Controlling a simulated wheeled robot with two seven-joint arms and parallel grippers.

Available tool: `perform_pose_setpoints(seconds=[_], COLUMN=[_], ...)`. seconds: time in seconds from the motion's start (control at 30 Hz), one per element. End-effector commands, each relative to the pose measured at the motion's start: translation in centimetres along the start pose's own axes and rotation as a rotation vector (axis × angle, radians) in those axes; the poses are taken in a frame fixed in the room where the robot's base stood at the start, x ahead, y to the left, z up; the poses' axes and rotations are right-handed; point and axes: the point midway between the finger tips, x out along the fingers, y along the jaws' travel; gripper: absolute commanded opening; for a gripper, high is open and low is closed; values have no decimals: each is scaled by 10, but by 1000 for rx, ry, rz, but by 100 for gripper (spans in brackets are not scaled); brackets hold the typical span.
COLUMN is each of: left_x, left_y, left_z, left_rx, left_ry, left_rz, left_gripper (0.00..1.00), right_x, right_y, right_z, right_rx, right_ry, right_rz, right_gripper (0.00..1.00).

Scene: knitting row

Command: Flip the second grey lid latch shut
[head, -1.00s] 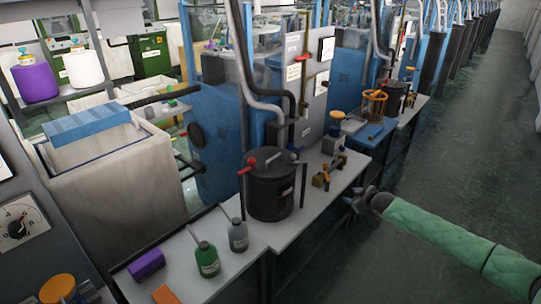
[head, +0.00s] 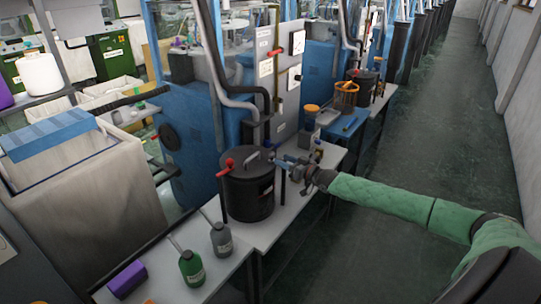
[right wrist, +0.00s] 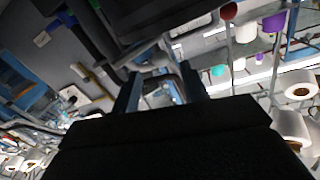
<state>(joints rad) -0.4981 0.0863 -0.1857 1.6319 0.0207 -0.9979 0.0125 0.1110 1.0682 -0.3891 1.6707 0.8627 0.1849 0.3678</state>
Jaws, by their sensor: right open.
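A black lidded pot (head: 248,196) stands on the bench in the head view. A red-knobbed latch (head: 229,163) is on its left side and a grey bar (head: 252,157) lies across its lid. My right gripper (head: 280,161) is at the right edge of the lid, its fingers pointing left toward the pot. The fingers cover the spot of the right-hand grey latch, so its position cannot be told. In the right wrist view, the fingers (right wrist: 161,92) stand apart. Blurred pale metal shows between them; contact cannot be told. My left gripper is out of view.
A green bottle (head: 192,268), a grey bottle (head: 221,240) and a purple block (head: 127,279) stand on the bench in front of the pot. Grey and black hoses (head: 235,97) hang behind it. The aisle floor (head: 430,130) on the right is clear.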

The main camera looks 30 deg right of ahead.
Motion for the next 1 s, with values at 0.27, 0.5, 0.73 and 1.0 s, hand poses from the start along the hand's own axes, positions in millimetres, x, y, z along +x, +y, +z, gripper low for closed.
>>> perform_pose_setpoints(seconds=[0.27,0.5,0.73,1.0], left_x=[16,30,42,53], left_y=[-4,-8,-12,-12], left_z=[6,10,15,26], left_rx=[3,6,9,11], left_ry=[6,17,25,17], left_rz=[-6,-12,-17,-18], left_gripper=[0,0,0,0], right_x=[25,47,63,69], right_y=[-1,-1,0,-1], right_z=[-2,-2,-1,1], right_rx=[-1,-1,-1,-1], right_ry=[0,0,-1,-2], right_rz=[0,-1,0,-1], right_gripper=[44,44,44,44])
